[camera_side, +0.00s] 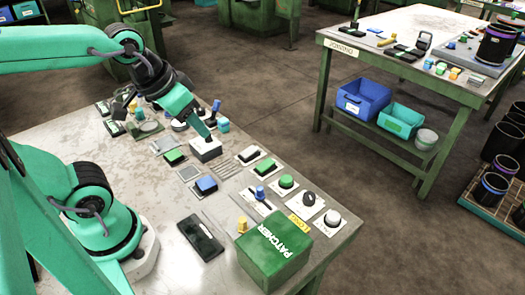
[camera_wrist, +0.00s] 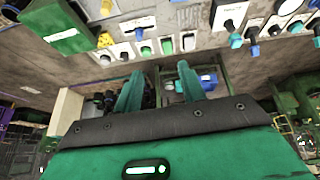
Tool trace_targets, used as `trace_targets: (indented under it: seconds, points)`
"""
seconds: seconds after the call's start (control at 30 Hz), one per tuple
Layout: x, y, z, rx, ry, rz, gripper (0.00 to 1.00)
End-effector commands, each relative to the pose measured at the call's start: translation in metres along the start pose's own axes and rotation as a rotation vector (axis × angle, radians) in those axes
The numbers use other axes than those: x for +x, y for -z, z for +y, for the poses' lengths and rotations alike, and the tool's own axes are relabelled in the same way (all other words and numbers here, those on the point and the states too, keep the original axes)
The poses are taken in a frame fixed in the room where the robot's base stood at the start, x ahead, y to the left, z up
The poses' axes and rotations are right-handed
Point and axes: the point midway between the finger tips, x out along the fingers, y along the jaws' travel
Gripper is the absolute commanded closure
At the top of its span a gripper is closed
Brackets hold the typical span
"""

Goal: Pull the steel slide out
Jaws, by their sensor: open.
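My gripper (camera_side: 209,139) is over the middle of the workbench in the side view, its tip close above or at a white block; I cannot tell whether they touch. In the wrist view my gripper (camera_wrist: 158,76) has its two green fingers spread apart, with nothing held between them. I cannot pick out the steel slide with certainty.
The bench (camera_side: 150,190) carries several buttons, switches and knobs on small plates. A green PATCHER box (camera_side: 273,250) stands at the front right corner, beside a black flat panel (camera_side: 200,238). A second table (camera_side: 395,62) with blue and teal bins stands apart at right.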

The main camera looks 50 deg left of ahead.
Motion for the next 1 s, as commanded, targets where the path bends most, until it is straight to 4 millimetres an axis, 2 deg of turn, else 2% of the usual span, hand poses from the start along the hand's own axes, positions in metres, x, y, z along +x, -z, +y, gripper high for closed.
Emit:
trace_targets:
  seconds: [0.47, 0.8, 1.0]
  points:
    - [0.067, -0.003, 0.051, -0.168, -0.013, -0.223, 0.60]
    - [0.118, -0.026, 0.092, -0.288, 0.052, -0.375, 0.60]
    - [0.138, -0.040, 0.107, -0.337, 0.094, -0.426, 0.60]
